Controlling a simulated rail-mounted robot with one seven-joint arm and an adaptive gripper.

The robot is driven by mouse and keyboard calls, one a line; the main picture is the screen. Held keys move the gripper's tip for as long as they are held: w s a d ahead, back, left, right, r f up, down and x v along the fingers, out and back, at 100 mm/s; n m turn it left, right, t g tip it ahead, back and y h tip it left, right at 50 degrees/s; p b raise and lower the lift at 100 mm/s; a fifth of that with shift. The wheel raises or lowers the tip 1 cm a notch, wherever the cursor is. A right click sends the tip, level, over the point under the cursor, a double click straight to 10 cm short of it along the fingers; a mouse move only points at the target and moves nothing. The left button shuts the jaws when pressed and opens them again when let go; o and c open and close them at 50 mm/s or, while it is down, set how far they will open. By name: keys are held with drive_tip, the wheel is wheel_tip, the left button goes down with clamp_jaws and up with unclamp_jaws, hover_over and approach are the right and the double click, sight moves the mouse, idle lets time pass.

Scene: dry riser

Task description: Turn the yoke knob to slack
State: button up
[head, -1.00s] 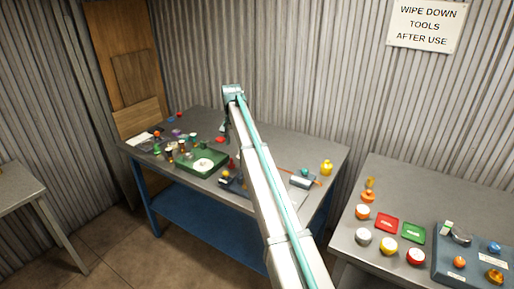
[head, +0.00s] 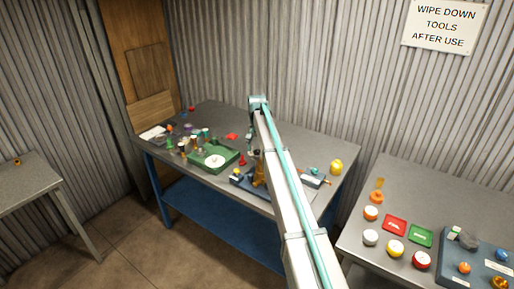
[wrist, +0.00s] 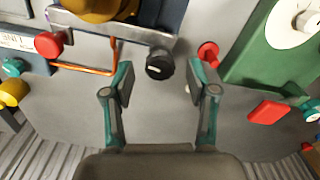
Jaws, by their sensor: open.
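A dark round knob (wrist: 160,64) with a white mark sits at one end of a flat metal bar (wrist: 112,34) in the wrist view. I take this as the yoke knob; its setting cannot be read. A red knob (wrist: 48,44) is at the bar's other end, and a brass part (wrist: 95,8) lies beyond the bar. My gripper (wrist: 160,84) is open and empty. Its fingers stand apart on either side of the space just short of the dark knob. In the head view a brass part (head: 259,172) stands on the bench, partly hidden by my arm.
The green tray (wrist: 257,55) with a white dial (wrist: 300,18) is to the right in the wrist view. A red-topped piece (wrist: 208,52) stands close to the right finger. A red block (wrist: 268,112) and an orange loop (wrist: 85,69) lie nearby.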

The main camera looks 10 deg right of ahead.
drive_tip(key=shift+f, duration=0.35)
drive_tip(key=shift+c, duration=0.3)
clamp_jaws()
